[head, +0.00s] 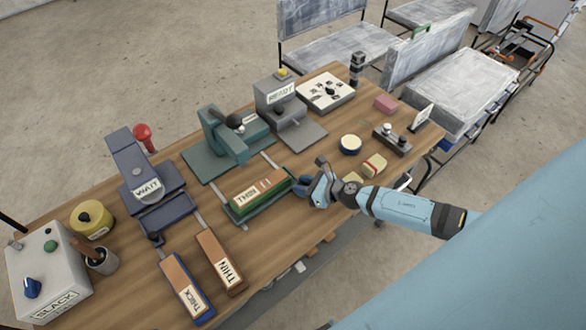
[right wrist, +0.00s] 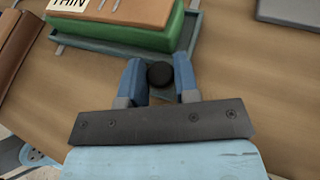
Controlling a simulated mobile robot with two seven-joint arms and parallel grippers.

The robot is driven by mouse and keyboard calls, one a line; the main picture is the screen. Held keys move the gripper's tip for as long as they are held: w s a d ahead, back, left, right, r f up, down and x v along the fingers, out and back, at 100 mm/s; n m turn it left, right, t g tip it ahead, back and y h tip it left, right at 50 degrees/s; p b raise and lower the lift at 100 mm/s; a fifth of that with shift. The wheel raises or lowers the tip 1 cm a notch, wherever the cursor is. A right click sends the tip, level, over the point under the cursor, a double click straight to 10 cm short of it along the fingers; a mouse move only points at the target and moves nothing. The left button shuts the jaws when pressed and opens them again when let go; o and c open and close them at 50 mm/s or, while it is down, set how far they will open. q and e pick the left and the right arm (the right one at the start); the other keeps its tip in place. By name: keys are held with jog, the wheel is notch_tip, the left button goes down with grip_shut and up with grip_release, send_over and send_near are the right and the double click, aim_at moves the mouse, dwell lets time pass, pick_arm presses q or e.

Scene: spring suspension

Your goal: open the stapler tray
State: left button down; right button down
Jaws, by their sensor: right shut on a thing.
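A shallow teal tray (head: 236,218) is drawn out on rails in front of a teal lever machine (head: 228,142). A green block labelled THIN (head: 262,192) lies in it. My right gripper (head: 303,187) is at the tray's right end. In the right wrist view its blue fingers (right wrist: 160,82) are shut on a round black knob (right wrist: 159,75) at the edge of the tray (right wrist: 190,45). The knob is hidden in the head view. My left gripper is not in view.
A blue machine labelled WAIT (head: 150,180) and a grey one labelled READY (head: 283,100) flank the teal machine. Brown blocks labelled THIN (head: 220,262) and THICK (head: 186,287) lie front left. A box labelled SLACK (head: 48,275) stands at the left end. Small items lie right of my gripper.

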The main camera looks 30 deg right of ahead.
jog(key=shift+s, duration=0.15)
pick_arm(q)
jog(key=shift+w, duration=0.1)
pick_arm(e)
jog(key=c, duration=0.9)
grip_release()
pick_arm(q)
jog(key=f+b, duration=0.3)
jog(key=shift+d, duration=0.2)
pick_arm(e)
jog(key=v, duration=1.2)
jog(key=shift+s+d, duration=0.15)
jog(key=shift+s, duration=0.15)
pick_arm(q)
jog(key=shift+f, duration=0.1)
pick_arm(e)
jog(key=shift+s+d+r, duration=0.25)
jog(key=shift+s+r, duration=0.15)
jog(key=shift+s, duration=0.05)
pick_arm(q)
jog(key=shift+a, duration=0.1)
